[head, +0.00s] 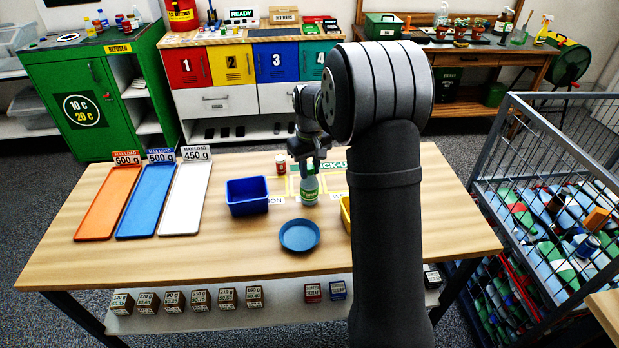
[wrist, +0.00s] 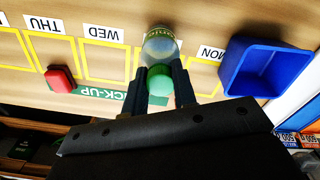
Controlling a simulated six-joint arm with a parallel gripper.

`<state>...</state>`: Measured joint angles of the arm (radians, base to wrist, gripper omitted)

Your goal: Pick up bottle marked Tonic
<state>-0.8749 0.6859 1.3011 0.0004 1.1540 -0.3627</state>
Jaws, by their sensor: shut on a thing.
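A clear, pale bottle with a green label (head: 310,197) stands upright in the pick-up area of the wooden table. My gripper (head: 309,166) comes down from above and is shut on its upper part. In the wrist view the green cap (wrist: 160,82) sits between the two dark fingers (wrist: 161,88), and the clear body (wrist: 161,45) shows beyond them. The label lettering is too small to read surely. I cannot tell whether the bottle's base touches the table.
A blue bin (head: 247,196) is left of the bottle, with a blue round dish (head: 299,235) in front. A small red jar (head: 281,163) stands close behind left. A yellow container (head: 345,212) is partly hidden by my arm. Three trays (head: 187,200) lie at the left.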

